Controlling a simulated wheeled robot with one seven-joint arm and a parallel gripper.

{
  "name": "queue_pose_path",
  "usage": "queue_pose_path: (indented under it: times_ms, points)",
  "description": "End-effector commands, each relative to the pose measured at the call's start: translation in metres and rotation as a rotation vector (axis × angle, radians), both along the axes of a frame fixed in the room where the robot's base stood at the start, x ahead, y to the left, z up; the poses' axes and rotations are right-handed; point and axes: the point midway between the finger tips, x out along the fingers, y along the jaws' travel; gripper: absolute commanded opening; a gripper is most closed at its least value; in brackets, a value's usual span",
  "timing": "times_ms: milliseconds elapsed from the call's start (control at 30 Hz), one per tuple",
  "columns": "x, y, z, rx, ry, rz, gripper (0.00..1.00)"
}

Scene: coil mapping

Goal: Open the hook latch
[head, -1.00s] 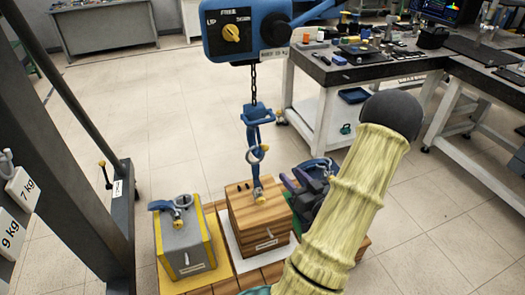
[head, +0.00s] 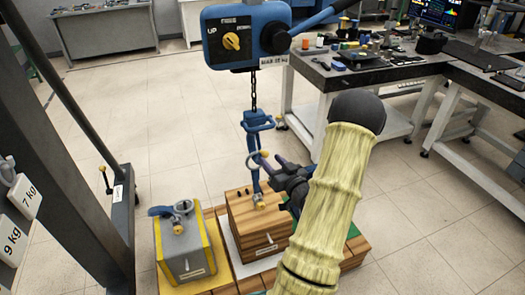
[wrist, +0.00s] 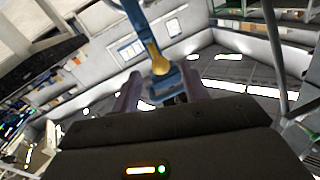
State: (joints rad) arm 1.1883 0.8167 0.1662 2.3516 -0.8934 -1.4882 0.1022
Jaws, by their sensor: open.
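The blue hook (head: 253,150) hangs on a chain over the wooden crate (head: 268,222). A pale ring and a small yellow knob (head: 264,153) show at the hook; the latch's exact position is too small to tell. In the wrist view a blue part with a yellow lever-like piece (wrist: 158,58) lies ahead, between the fingers. My gripper (head: 268,166) is open just right of the hook, its purple fingers pointing at it; it also shows in the wrist view (wrist: 160,92). Whether the fingers touch the hook cannot be told.
The blue hoist box (head: 232,42) with a yellow knob is above. A grey crate (head: 185,248) with a yellow edge stands left of the wooden one. A metal post (head: 75,110) is at left, a workbench (head: 350,75) at back right.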

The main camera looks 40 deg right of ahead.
Motion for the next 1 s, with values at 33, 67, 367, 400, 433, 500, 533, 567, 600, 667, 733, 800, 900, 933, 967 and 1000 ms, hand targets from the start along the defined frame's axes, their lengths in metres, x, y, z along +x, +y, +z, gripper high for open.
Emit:
queue_pose_path:
  times_ms: [33, 67, 367, 400, 433, 500, 533, 567, 600, 667, 733, 800, 900, 933, 967, 1000]
  points:
    - [0.010, 0.000, 0.001, 0.000, -0.003, 0.004, 0.45]
    - [0.015, -0.002, 0.001, -0.001, -0.003, 0.004, 0.45]
    - [0.058, -0.010, 0.000, 0.000, -0.001, 0.002, 0.45]
    - [0.061, -0.010, 0.000, 0.000, -0.001, 0.002, 0.45]
    - [0.062, -0.011, 0.000, -0.001, -0.001, 0.001, 0.45]
    - [0.064, -0.011, 0.000, 0.000, -0.001, 0.000, 0.45]
    - [0.064, -0.011, 0.000, 0.000, 0.000, 0.000, 0.45]
    - [0.064, -0.011, 0.000, 0.000, 0.000, 0.000, 0.45]
    - [0.064, -0.011, 0.000, 0.000, 0.000, 0.000, 0.45]
    - [0.064, -0.011, 0.000, 0.000, 0.000, 0.000, 0.45]
    - [0.064, -0.011, 0.000, 0.000, 0.000, 0.000, 0.45]
    - [0.064, -0.011, 0.000, 0.000, 0.000, 0.000, 0.31]
    - [0.064, -0.011, 0.000, 0.000, 0.000, 0.000, 0.11]
    - [0.064, -0.011, 0.000, 0.000, 0.000, 0.001, 0.05]
    - [0.064, -0.011, 0.000, 0.000, 0.000, 0.001, 0.00]
    - [0.064, -0.011, 0.000, 0.000, 0.000, 0.001, 0.00]
